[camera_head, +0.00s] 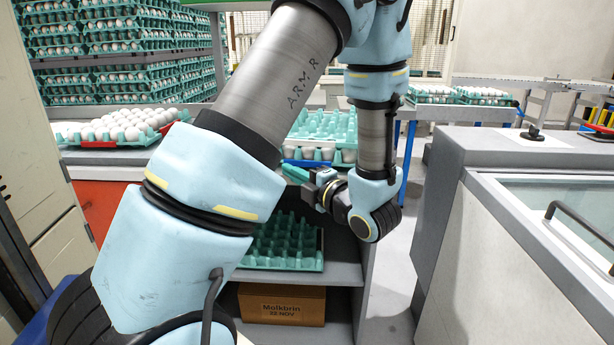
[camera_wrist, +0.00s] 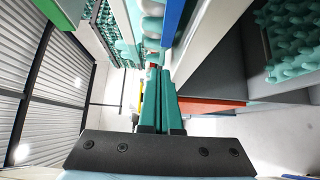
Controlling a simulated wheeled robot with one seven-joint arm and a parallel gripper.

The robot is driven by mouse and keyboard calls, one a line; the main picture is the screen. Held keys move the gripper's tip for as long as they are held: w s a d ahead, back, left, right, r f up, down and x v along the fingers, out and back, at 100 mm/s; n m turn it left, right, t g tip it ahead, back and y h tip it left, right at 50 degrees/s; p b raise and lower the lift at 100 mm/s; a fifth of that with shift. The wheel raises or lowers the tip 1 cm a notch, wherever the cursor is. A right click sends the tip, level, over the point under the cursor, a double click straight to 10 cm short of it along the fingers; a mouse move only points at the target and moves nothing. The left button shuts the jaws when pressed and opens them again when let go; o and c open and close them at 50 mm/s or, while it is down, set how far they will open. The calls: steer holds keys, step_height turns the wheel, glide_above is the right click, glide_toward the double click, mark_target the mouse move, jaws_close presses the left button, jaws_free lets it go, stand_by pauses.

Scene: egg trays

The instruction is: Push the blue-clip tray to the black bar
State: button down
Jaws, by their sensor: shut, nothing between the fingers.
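The blue-clip tray (camera_head: 335,128) is a teal tray on the grey counter, partly hidden behind my arm in the head view. White eggs show along its front, above the blue clip (camera_head: 320,164). A blue strip (camera_wrist: 173,18) at the top of the wrist view looks like the same clip. My gripper (camera_head: 289,170) is shut and empty, its teal fingers together at the counter's front, close to the blue clip. The wrist view shows the fingers (camera_wrist: 153,72) beside the counter edge. I cannot tell whether they touch the tray. I cannot make out the black bar.
A red-clip egg tray (camera_head: 75,142) sits on the counter at the left. Empty teal trays (camera_head: 285,250) and a cardboard box (camera_head: 282,304) are on the shelves below. Tall egg stacks (camera_head: 115,50) stand behind. A grey machine (camera_head: 480,180) stands at the right.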

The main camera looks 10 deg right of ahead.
mark_target(305, 160)
steer(key=w+d, duration=0.1)
steer(key=w+d+p, duration=0.1)
steer(key=w, duration=0.1)
steer(key=shift+w+d, duration=0.1)
steer(key=shift+w, duration=0.2)
steer(key=shift+w+d+f+b, duration=0.2)
steer(key=shift+w+d+b, duration=0.65)
steer(key=shift+d+b, duration=0.05)
steer(key=shift+w+d+r, duration=0.1)
steer(key=shift+w+r, duration=0.05)
